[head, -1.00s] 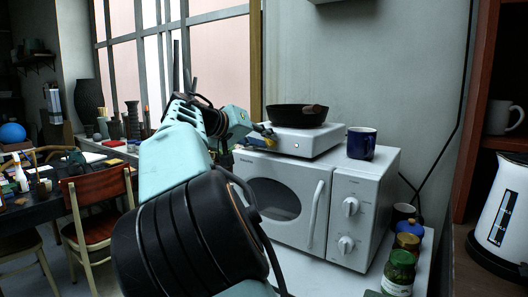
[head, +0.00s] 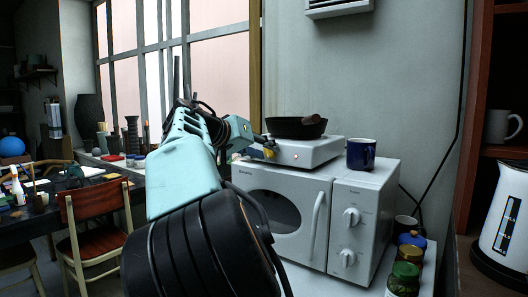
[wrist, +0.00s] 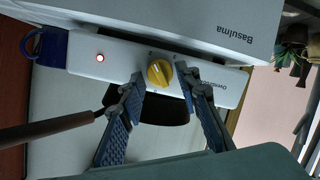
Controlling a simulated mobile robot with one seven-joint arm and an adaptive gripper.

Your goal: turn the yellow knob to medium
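The yellow knob (wrist: 159,73) is on the front panel of the white hot plate (wrist: 120,62), which shows upside down in the wrist view. The knob's pointer ridge shows, but its setting marks are too small to read. My gripper (wrist: 160,76) is open, with one fingertip on each side of the knob and a small gap showing around it. In the head view my gripper (head: 262,146) is at the left end of the hot plate (head: 312,153), and it partly hides the knob (head: 269,153). A red light (wrist: 100,58) glows on the panel.
A black pan (head: 296,127) sits on the hot plate, which stands on a white microwave (head: 345,250). A blue mug (head: 361,154) stands on the microwave to the right. Jars (head: 404,278) stand beside it. A chair (head: 95,215) is at the left.

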